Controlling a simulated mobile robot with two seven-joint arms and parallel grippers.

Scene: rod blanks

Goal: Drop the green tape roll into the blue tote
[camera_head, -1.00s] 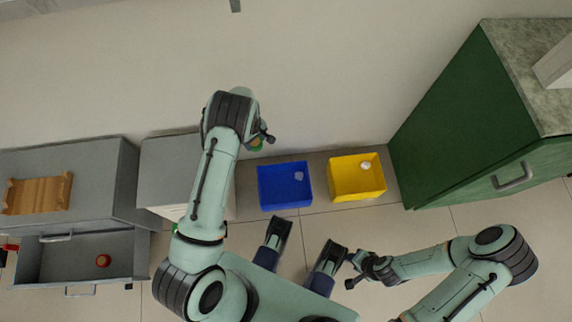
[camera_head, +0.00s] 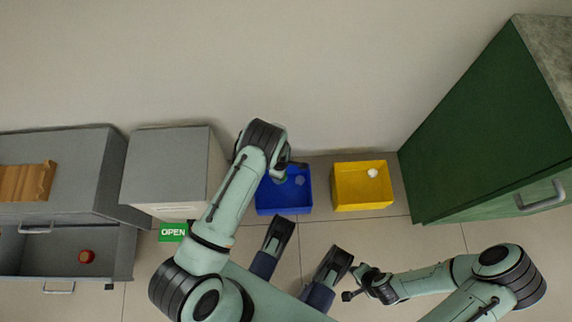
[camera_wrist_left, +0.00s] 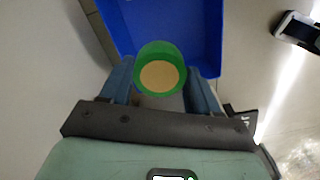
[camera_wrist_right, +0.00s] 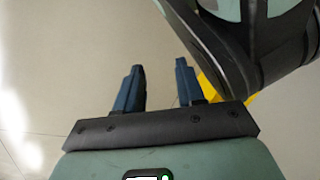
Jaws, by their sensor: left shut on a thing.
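The green tape roll (camera_wrist_left: 160,52) is between the fingers of my left gripper (camera_wrist_left: 161,82), which is shut on it. In the left wrist view the roll overlaps the near part of the blue tote (camera_wrist_left: 212,40). In the head view the blue tote (camera_head: 268,207) stands on the floor, and my left gripper (camera_head: 284,175) is over its upper left part. The roll is mostly hidden there by my wrist. A small pale thing lies in the blue tote. My right gripper (camera_wrist_right: 160,88) is open and empty, and shows low on the right in the head view (camera_head: 352,281).
A yellow tote (camera_head: 345,205) with a white object (camera_head: 373,173) stands right of the blue one. A green cabinet (camera_head: 470,130) is further right. Grey cabinets (camera_head: 165,160) stand at left, with an open drawer (camera_head: 45,255) holding a red roll (camera_head: 86,256). A green OPEN sign (camera_head: 173,232) is near.

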